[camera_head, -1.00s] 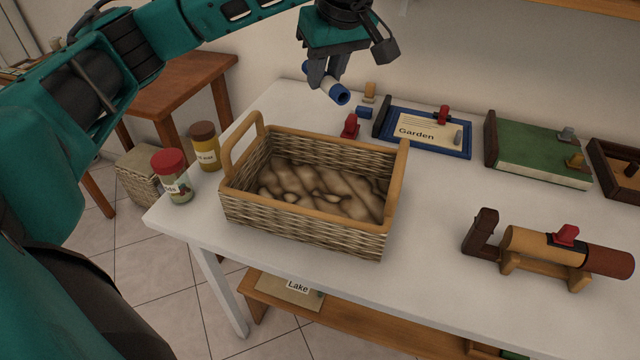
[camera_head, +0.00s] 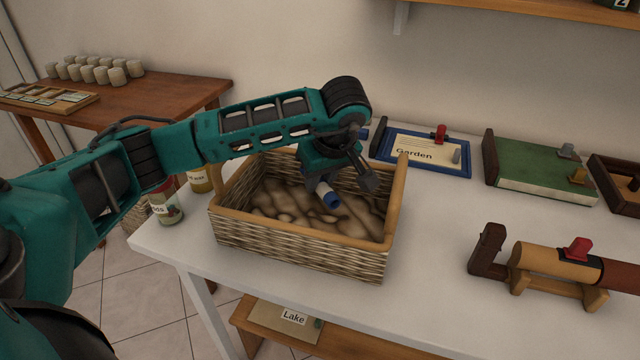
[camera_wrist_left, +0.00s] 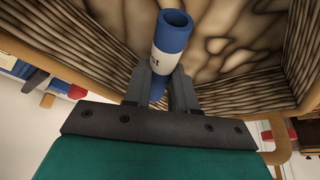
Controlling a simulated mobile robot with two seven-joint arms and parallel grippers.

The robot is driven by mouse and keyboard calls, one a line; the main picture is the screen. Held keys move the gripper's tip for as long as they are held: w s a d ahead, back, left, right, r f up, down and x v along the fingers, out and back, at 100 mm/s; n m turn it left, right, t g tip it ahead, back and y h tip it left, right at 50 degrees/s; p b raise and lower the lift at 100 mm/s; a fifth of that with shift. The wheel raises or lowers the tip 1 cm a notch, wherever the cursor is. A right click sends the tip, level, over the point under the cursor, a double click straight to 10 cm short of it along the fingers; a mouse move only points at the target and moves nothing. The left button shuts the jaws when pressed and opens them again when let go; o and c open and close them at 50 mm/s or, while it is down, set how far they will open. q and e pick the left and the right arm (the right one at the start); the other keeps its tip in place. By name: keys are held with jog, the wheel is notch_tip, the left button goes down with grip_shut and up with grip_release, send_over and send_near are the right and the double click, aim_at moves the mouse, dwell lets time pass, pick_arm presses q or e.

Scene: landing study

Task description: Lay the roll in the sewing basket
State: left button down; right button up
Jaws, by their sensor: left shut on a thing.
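The sewing basket (camera_head: 300,240) is a wicker box with a wooden rim and a brown patterned lining, standing on the white table. The roll (camera_head: 328,197) is a small tube with a blue end and a white label band; in the left wrist view the roll (camera_wrist_left: 171,40) shows its open blue end. My left gripper (camera_head: 318,182) is shut on the roll and holds it inside the basket's opening, below the rim. I cannot tell whether the roll touches the lining. My right gripper is not in view.
Two jars (camera_head: 166,205) stand left of the basket, partly behind my arm. A blue-framed Garden board (camera_head: 425,153), a green book (camera_head: 540,163) and a wooden cylinder on a stand (camera_head: 550,262) are to the right.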

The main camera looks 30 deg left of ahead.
pick_arm(q)
jog(key=shift+f, duration=0.5)
jog(key=shift+f+b, duration=0.35)
jog(key=shift+f, duration=0.2)
jog(key=shift+f, duration=0.1)
jog(key=c, duration=0.9)
grip_release()
